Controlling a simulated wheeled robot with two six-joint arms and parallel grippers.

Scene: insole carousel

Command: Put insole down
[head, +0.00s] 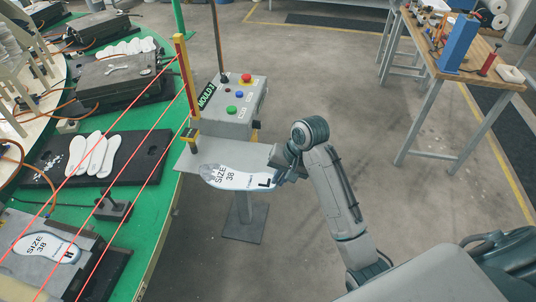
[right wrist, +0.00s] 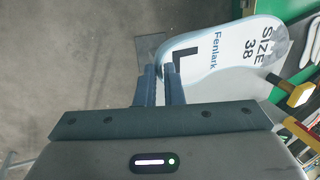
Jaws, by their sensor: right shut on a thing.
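A white insole (head: 237,178) printed "SIZE 38" and "L" is held by its heel end in my right gripper (head: 281,170). The right gripper is shut on it, and the insole lies roughly flat over the front edge of a grey plate (head: 205,154); I cannot tell whether it touches the plate. In the right wrist view the fingers (right wrist: 160,84) close on the heel of the insole (right wrist: 225,45), beside the L. Another insole (head: 42,248) marked "SIZE 38" and "R" lies on a grey mould (head: 15,222) at lower left. My left gripper is not in view.
Red beams run from a yellow post (head: 186,75) across the green carousel (head: 150,205). Several white insoles (head: 92,155) lie on a black mat. A workbench (head: 480,65) stands at right; the floor between is clear.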

